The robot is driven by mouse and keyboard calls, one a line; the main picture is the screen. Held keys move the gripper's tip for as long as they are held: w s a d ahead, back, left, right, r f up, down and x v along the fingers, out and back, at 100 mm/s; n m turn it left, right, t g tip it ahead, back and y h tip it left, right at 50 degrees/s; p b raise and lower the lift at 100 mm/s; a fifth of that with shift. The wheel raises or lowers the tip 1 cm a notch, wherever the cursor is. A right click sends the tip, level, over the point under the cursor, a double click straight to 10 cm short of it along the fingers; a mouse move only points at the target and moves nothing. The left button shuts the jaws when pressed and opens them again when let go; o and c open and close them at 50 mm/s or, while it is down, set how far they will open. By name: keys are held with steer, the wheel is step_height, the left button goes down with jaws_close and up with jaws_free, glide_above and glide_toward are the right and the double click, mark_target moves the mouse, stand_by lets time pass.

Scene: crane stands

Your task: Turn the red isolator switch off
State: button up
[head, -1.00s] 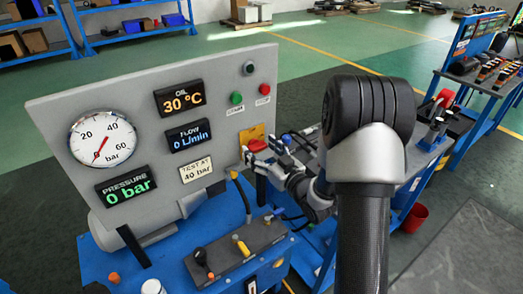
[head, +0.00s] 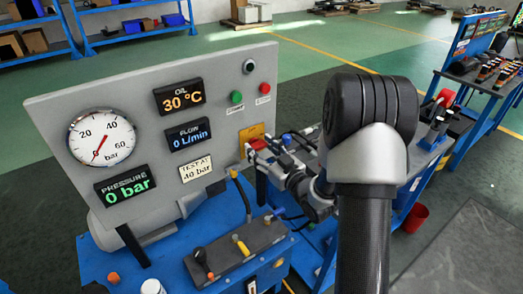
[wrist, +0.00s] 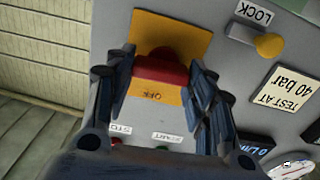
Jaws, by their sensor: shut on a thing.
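The red isolator switch (head: 257,145) sits on a yellow plate (head: 252,130) at the right edge of the grey panel. My gripper (head: 253,153) is at the switch, with its fingers against the red handle. In the wrist view the red handle (wrist: 161,70) lies across the picture between my two dark fingers, and my gripper (wrist: 160,80) is shut on it. The OFF label (wrist: 158,94) shows upside down on the yellow plate, beside the handle. The fingers hide the handle's ends.
Green and red buttons (head: 264,88) are above the switch. The wrist view shows a yellow knob (wrist: 269,45) by a LOCK label. A lever block (head: 235,248) stands on the blue bench below. The displays read 0 bar and 0 L/min.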

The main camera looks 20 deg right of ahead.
steer(key=n+b, duration=0.2)
steer(key=n, duration=0.1)
steer(key=shift+n, duration=0.3)
steer(key=n, duration=0.4)
steer(key=shift+a+n, duration=0.15)
steer(key=shift+n, duration=0.15)
steer(key=n, duration=0.4)
steer(key=shift+a+n, duration=0.1)
steer(key=shift+n, duration=0.2)
steer(key=shift+s+f+n, duration=0.1)
steer(key=shift+n, duration=2.1)
steer(key=o, duration=1.1)
steer(key=shift+c, duration=0.2)
steer(key=shift+s, duration=0.1)
